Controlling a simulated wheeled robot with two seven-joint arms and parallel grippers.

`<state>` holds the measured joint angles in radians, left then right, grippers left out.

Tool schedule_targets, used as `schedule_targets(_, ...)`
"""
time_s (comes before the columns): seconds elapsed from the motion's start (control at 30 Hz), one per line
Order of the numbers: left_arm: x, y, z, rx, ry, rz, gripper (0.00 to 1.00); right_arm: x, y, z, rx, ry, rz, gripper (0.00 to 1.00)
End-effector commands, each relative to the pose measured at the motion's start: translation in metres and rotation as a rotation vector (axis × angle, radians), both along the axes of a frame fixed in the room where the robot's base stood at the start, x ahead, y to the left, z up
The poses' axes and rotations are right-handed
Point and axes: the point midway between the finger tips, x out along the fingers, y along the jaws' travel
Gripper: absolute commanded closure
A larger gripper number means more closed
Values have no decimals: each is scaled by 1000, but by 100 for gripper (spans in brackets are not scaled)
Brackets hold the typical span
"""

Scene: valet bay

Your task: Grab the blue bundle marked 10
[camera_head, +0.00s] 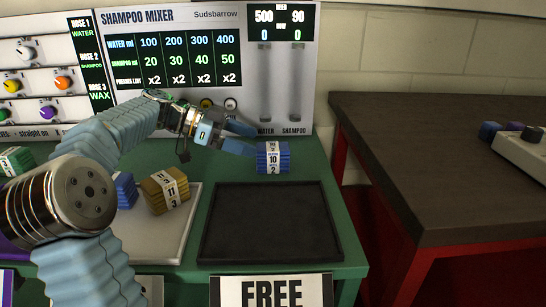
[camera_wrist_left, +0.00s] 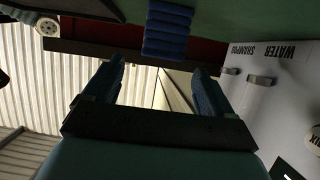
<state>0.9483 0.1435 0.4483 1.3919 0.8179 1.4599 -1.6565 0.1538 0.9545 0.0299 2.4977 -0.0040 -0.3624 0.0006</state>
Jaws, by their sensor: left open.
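The blue bundle marked 10 (camera_head: 273,158) stands on the green counter, behind the black tray and in front of the mixer panel. It has a white band with the number 10. My left gripper (camera_head: 245,138) is open and empty, just left of the bundle, its fingers pointing toward it. In the left wrist view the blue bundle (camera_wrist_left: 167,30) shows at the top, beyond the open fingertips (camera_wrist_left: 160,75) and apart from them. My right gripper is in neither view.
A black tray (camera_head: 270,222) lies in front of the bundle. The shampoo mixer (camera_head: 215,50) stands behind. A dark table (camera_head: 430,150) is at right.

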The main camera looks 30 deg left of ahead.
Motion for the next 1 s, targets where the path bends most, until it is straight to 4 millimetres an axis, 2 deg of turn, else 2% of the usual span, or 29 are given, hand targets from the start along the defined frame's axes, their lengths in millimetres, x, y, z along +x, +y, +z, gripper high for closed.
schedule_targets(0.3,23,-34,-18,-2,1,-1,15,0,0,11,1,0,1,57)
schedule_targets(0.57,25,-36,-20,0,0,-1,15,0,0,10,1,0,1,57)
schedule_targets(0.9,25,-36,-20,0,0,-1,67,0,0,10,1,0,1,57)
schedule_targets(0.97,25,-36,-20,0,0,-1,75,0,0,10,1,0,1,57)
schedule_targets(1.0,25,-36,-20,-1,0,-1,75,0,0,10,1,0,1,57)
